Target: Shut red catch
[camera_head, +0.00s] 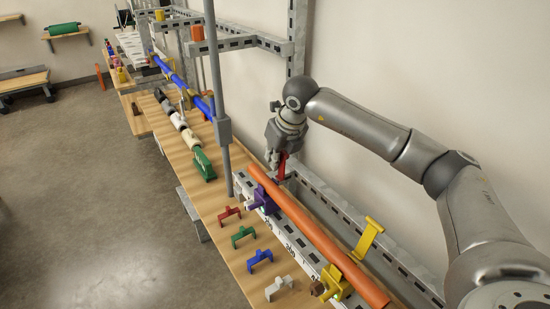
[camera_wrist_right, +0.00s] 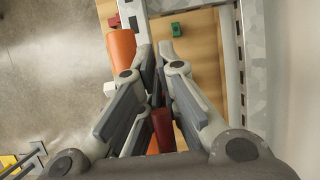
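The red catch (camera_head: 281,166) stands raised at the far end of the orange pipe (camera_head: 310,230), on the grey rail frame. My right gripper (camera_head: 279,158) is at its upper part. In the right wrist view the fingers (camera_wrist_right: 155,65) converge with a small gap, and the red catch (camera_wrist_right: 163,128) is between them. They appear closed on it, though the contact is partly hidden. The orange pipe (camera_wrist_right: 122,48) lies just left of the fingers. My left gripper is not in view.
A purple clamp (camera_head: 262,198) and a yellow clamp (camera_head: 334,284) are at the pipe; a yellow lever (camera_head: 367,239) stands raised. Red (camera_head: 229,214), green (camera_head: 243,235), blue (camera_head: 260,258) and white (camera_head: 279,286) brackets lie on the wooden top. A grey post (camera_head: 220,120) stands left of my gripper.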

